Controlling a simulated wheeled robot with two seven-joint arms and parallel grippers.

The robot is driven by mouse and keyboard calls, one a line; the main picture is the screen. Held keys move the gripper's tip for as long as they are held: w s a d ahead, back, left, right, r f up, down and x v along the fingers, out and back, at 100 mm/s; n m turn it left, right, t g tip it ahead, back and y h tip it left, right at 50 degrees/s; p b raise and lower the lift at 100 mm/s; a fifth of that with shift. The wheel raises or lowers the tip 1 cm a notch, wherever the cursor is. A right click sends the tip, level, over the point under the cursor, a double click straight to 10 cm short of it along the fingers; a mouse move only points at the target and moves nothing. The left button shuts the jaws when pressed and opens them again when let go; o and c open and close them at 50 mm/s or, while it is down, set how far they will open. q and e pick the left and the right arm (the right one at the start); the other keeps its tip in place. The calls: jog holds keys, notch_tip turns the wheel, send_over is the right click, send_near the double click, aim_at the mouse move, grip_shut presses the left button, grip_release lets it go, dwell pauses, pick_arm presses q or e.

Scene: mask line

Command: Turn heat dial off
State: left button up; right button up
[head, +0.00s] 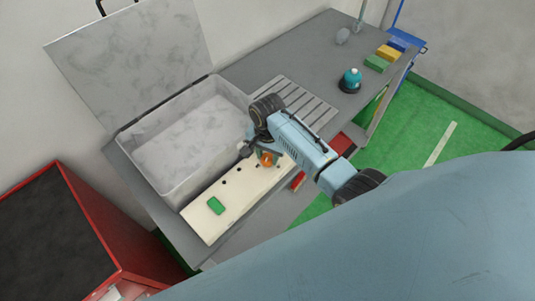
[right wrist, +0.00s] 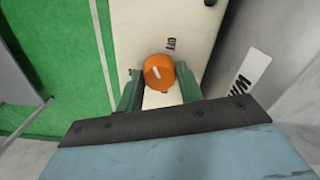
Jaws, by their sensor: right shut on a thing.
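The heat dial is an orange round knob (head: 267,160) with a white mark, on a cream panel (head: 200,219) along the front of the grey basin. It also shows in the right wrist view (right wrist: 158,72), with small lettering above it that I cannot read surely. My right gripper (head: 262,155) is at the dial. In the right wrist view its two green fingers (right wrist: 158,90) stand on either side of the dial and are shut on it. The white mark on the dial is slanted. My left gripper is not in view.
The basin (head: 165,160) has a raised lid (head: 130,55) behind it. A green button (head: 216,205) sits on the panel's near end. A slatted rack (head: 300,105), a teal-topped object (head: 351,80) and coloured blocks (head: 377,63) are on the bench. A red cabinet (head: 75,180) stands left.

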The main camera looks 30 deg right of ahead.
aim_at(268, 157)
jog(key=m, duration=0.4)
jog(key=shift+m, duration=2)
jog(key=o, duration=1)
notch_tip(268, 157, up, 14)
jog(key=shift+f, duration=0.25)
